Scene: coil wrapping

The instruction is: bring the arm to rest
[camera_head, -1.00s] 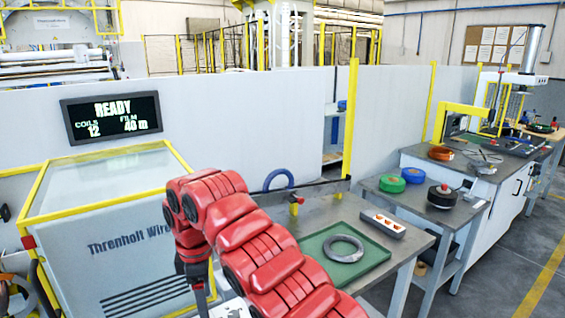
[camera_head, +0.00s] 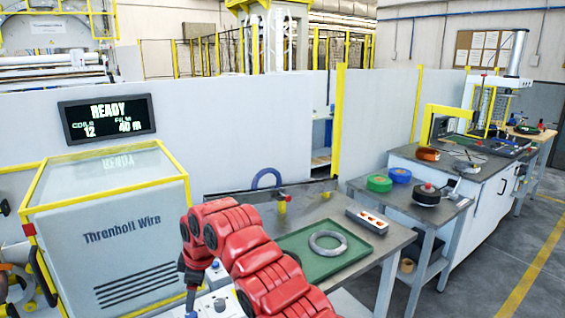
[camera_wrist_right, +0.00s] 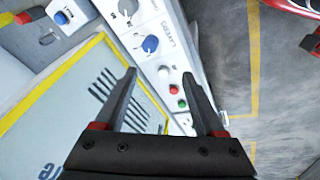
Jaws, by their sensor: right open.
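My right arm, red and segmented, rises from the bottom of the head view, bent at the elbow. My right gripper (camera_head: 190,300) hangs at its end by the bottom edge and shows only in part. In the right wrist view the two dark fingers of this gripper (camera_wrist_right: 160,76) stand apart with nothing between them. My left gripper is not in view.
The wrapping machine (camera_head: 105,235) with yellow edges stands at the left. Open floor (camera_head: 520,235) lies right.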

